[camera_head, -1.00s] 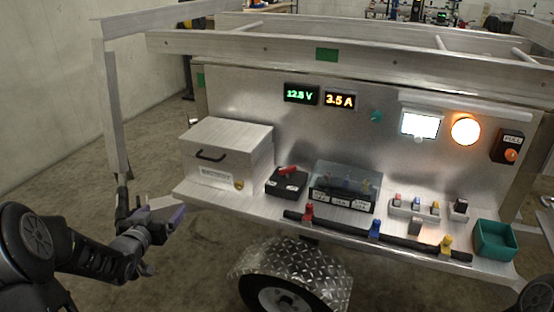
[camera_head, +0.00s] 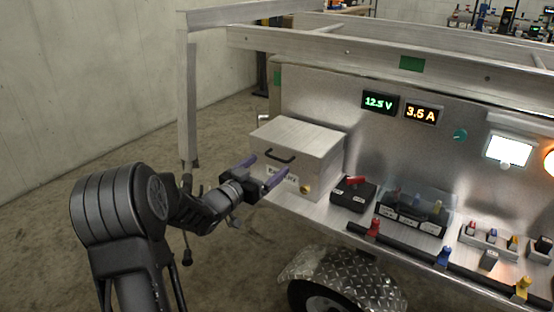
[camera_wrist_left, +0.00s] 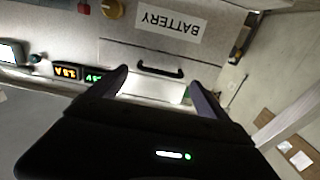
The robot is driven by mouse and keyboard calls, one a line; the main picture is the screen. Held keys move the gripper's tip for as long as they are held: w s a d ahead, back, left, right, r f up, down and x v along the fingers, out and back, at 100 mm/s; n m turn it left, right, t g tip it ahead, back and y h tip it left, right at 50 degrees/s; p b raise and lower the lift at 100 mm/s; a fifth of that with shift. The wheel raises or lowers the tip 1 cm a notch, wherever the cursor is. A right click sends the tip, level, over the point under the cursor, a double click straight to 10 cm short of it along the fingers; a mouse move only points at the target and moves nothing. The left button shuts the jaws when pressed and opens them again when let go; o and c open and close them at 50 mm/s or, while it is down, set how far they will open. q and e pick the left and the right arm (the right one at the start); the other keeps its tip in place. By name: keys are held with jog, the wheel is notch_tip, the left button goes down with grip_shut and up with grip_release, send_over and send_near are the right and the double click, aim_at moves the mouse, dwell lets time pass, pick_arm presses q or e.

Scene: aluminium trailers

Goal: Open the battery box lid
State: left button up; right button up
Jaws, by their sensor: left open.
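The battery box (camera_head: 318,172) is a silver metal box at the left end of the trailer shelf, with its lid (camera_head: 300,136) closed. A black handle (camera_head: 281,156) sits on the lid's front side. The wrist view shows the handle (camera_wrist_left: 158,69), the BATTERY label (camera_wrist_left: 171,23) and a brass-coloured knob (camera_wrist_left: 110,9). My left gripper (camera_head: 262,168) is open in front of the box, its purple fingers pointing at it. In the wrist view the handle lies between the open fingertips (camera_wrist_left: 160,80), apparently beyond them; contact cannot be told. My right gripper is out of view.
A black switch block with a red lever (camera_head: 353,192) stands right of the box, then a clear-covered fuse block (camera_head: 412,212). A black bar with coloured clamps (camera_head: 405,246) runs along the shelf's front edge. A trailer post (camera_head: 188,100) rises left of the box.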

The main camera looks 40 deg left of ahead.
aim_at(277, 159)
pick_arm(q)
jog(key=w, duration=0.5)
jog(key=shift+w+a, duration=0.1)
jog(key=shift+w, duration=0.2)
jog(key=shift+c, duration=0.6)
jog(key=c, duration=1.7)
